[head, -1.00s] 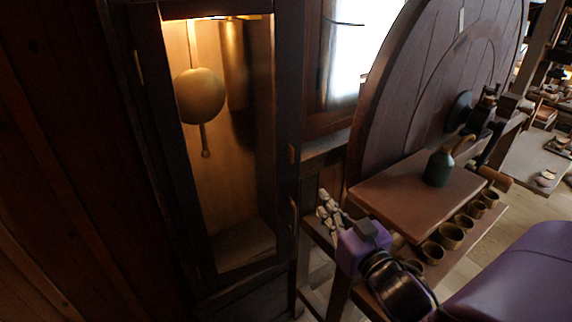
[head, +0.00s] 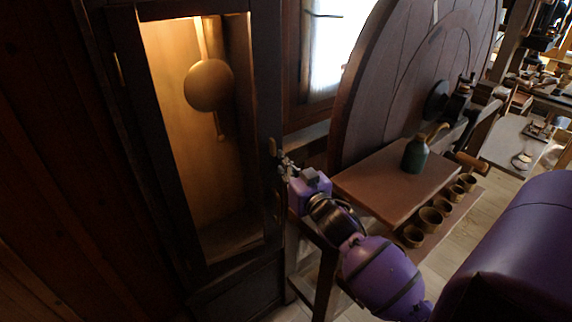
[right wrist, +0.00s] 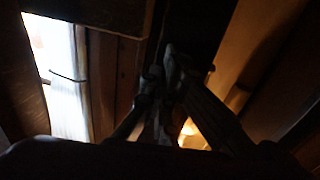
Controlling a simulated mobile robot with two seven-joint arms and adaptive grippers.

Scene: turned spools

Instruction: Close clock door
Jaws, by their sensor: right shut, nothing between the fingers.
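The tall dark wooden clock case (head: 170,235) stands at the left of the head view, its lit inside showing a round brass pendulum (head: 209,85). Small brass fittings sit on the dark upright (head: 265,110) at its right side. I cannot tell how far the clock door stands open. My right gripper (head: 285,163) is at this right edge, a little below the upper fitting, with its fingers shut and empty. In the right wrist view the fingertips (right wrist: 166,70) lie before a dark wooden edge, with the pendulum glowing at right (right wrist: 190,128). Whether they touch the wood is unclear. My left gripper is out of view.
A big wooden wheel (head: 380,85) rises behind. A bright window (head: 335,50) is between clock and wheel.

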